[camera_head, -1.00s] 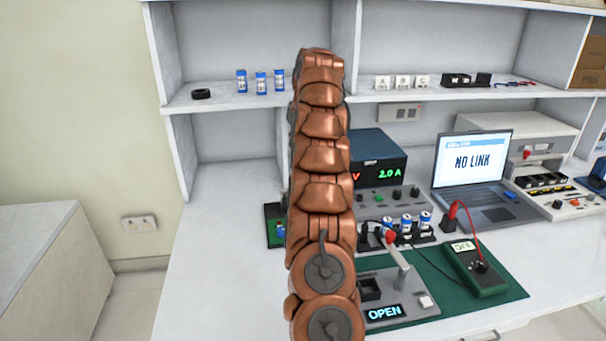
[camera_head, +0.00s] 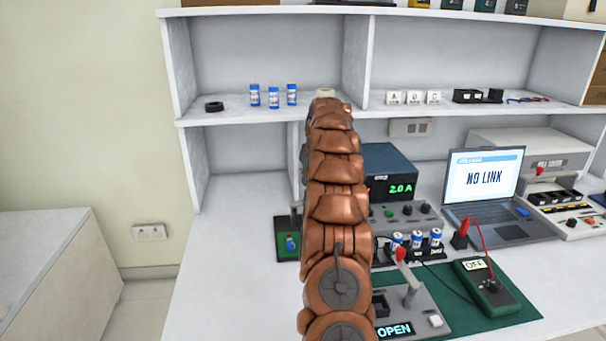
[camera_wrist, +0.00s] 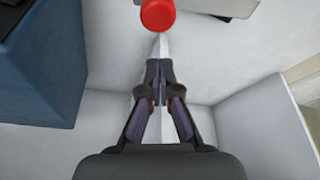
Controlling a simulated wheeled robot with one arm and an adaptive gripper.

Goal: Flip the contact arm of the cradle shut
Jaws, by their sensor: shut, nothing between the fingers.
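The cradle (camera_head: 424,311) is a grey block at the front of the bench, partly behind my arm, with a black socket and a lit display reading OPEN. Its contact arm (camera_head: 410,291) is a grey lever with a red tip, raised and tilted from the block. My arm stands just left of it in the head view and hides my gripper there. In the wrist view my gripper (camera_wrist: 158,96) is shut and empty. A red round end (camera_wrist: 158,14) shows ahead of the fingertips, apart from them; I cannot tell whether it is the contact arm's tip.
A blue power supply (camera_head: 391,170), a row of blue-white cells (camera_head: 417,240), a multimeter (camera_head: 485,285) and a laptop (camera_head: 483,185) crowd the bench around the cradle. A small green item (camera_head: 287,240) lies left of my arm. The bench's left part is clear.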

